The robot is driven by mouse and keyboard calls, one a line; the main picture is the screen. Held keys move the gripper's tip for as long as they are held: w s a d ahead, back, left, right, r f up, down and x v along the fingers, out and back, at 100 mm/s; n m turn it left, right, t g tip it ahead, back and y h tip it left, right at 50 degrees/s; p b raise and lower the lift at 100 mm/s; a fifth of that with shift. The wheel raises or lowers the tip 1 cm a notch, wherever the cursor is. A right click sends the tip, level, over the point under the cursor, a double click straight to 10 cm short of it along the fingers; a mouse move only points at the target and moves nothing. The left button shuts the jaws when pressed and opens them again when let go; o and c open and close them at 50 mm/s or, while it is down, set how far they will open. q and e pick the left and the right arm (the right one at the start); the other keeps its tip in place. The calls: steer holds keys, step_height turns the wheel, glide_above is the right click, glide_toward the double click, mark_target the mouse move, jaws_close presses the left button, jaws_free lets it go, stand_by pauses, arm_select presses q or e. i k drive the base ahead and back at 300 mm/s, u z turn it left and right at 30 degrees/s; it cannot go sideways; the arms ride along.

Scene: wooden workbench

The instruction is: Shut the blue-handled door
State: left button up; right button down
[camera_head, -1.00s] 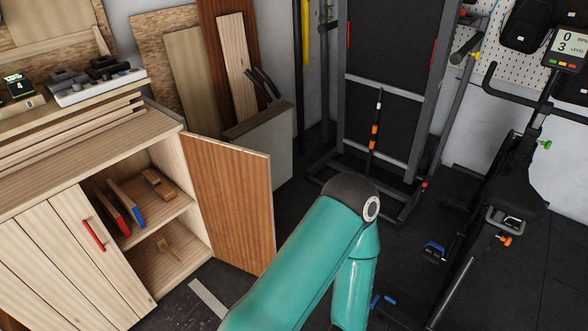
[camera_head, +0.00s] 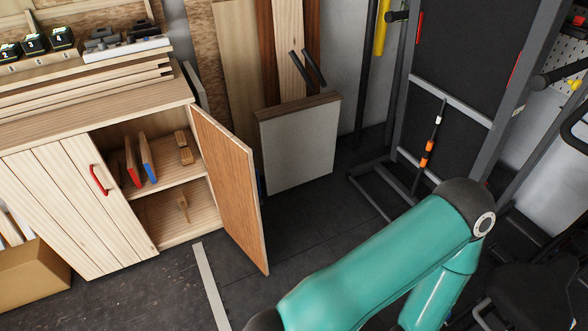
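A low wooden cabinet stands at the left. Its right-hand door (camera_head: 230,180) is swung wide open, with its brown face toward me. A small bit of blue (camera_head: 262,184) shows just past the door's free edge; it may be the handle, which is otherwise hidden on the far side. The left door (camera_head: 75,205) is shut and carries a red handle (camera_head: 99,180). A teal arm of mine crosses the lower right, apart from the door. Neither gripper is in view.
Inside the cabinet, red and blue items (camera_head: 147,158) and wooden tools (camera_head: 183,148) stand on shelves. A pale strip (camera_head: 211,285) lies on the dark floor before it. A grey-white box (camera_head: 300,145) stands behind the door. A rack frame and exercise bike are at right. A cardboard box (camera_head: 35,275) is at lower left.

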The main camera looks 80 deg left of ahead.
mark_target(230, 164)
steer(key=z, duration=0.6)
steer(key=i, duration=0.3)
steer(key=u, duration=2.05)
steer(key=i, duration=0.2)
steer(key=u, duration=2)
steer(key=k, duration=0.6)
steer(key=u, duration=0.35)
steer(key=i, duration=1.65)
steer(key=z, duration=0.3)
